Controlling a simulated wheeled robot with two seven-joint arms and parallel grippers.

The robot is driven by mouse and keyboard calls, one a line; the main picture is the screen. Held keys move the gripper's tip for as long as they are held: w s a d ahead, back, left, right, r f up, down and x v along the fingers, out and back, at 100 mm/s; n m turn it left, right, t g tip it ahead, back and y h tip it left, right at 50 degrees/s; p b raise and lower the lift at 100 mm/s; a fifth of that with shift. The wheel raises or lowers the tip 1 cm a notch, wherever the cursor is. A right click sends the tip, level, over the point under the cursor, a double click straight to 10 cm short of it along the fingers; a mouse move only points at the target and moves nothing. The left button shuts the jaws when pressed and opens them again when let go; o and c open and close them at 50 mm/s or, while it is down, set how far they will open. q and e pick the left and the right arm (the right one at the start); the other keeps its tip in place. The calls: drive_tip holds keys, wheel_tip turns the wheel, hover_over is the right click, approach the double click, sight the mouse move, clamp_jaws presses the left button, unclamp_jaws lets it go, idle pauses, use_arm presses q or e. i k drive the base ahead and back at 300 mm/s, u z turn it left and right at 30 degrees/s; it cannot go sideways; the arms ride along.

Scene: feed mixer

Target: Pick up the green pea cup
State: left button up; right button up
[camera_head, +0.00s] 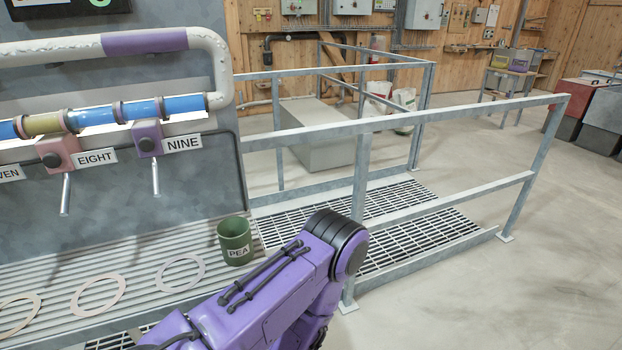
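The green pea cup (234,236) stands upright at the right end of a ribbed grey shelf (205,238). It is dark green, open at the top, and has a white PEA label on its front. One of my purple arms comes in from the bottom of the head view, and its bent joint is to the right of the cup and in front of it. The arm does not hide the cup's label. Neither gripper shows in this view; nothing is seen holding the cup.
Pale rings (181,273) lie on the shelf left of the cup. Above hang levers (155,178) under EIGHT and NINE signs and a thick pipe (217,70). A metal railing (440,115) and a floor grating (400,212) are to the right. Open floor lies beyond.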

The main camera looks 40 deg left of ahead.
sight(235, 233)
drive_tip(key=i, duration=0.85)
drive_tip(key=u, duration=2.25)
